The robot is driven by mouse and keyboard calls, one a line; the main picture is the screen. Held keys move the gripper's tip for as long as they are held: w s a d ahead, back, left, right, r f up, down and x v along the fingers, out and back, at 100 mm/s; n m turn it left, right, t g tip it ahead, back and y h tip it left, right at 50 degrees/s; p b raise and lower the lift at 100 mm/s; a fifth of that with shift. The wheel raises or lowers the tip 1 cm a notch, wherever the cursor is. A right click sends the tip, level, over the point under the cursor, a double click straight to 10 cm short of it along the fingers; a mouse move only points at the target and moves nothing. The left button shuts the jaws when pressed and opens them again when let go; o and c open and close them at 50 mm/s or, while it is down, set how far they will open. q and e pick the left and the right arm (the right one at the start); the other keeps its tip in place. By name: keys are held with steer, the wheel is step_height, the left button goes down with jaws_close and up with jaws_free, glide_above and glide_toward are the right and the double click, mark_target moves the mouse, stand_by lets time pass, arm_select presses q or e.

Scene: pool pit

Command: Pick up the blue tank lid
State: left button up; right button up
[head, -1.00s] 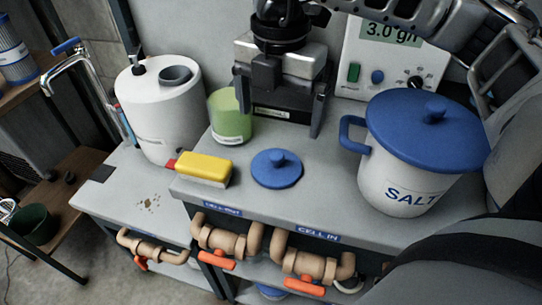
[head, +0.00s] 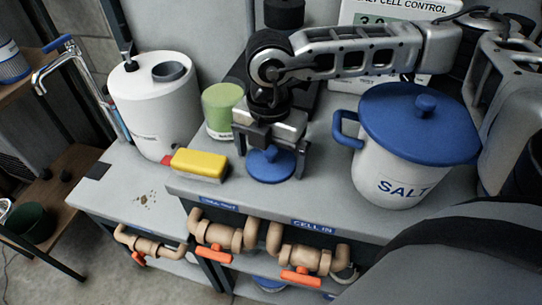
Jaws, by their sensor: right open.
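The blue tank lid (head: 268,177) is a small round disc with a knob on top, lying flat on the grey bench top. My right gripper (head: 270,163) is open and comes down over it from above, with one finger on the left and one on the right of the lid. The gripper partly hides the lid's back and knob. I cannot tell whether the fingers touch it. The white tank (head: 160,115) at the back left has a grey round opening on top. My left gripper is not in view.
A yellow sponge brush (head: 200,162) lies left of the lid, close to the gripper. A green cup (head: 222,112) stands behind it. A white SALT bucket (head: 390,180) with a large blue lid stands right. Pipes with orange valves (head: 215,257) run below the bench's front edge.

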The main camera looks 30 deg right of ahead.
steer(key=c, duration=0.8)
steer(key=shift+r, duration=0.15)
